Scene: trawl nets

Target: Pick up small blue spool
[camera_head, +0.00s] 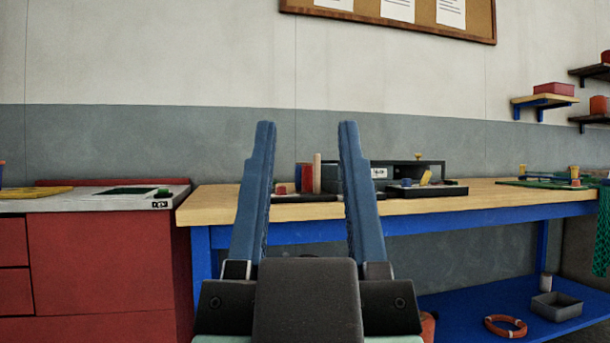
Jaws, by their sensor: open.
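My gripper (306,128) is open and empty in the foreground, its two blue fingers pointing up and away from me. A wooden-topped workbench (500,192) with a blue frame stands beyond it. A small blue item (406,182) shows on a dark tray (450,190) on the bench, right of my gripper. It is too small for me to tell whether it is the small blue spool. A yellow piece (425,178) leans beside it. The bench is well beyond my fingers, which hide part of its top.
A red cabinet (95,270) with a pale top stands left of the bench. Upright cylinders (316,174) and a dark box (398,166) stand on the bench. Green netting (602,235) hangs at the right. An orange ring (505,325) and grey bin (556,306) lie on the lower shelf.

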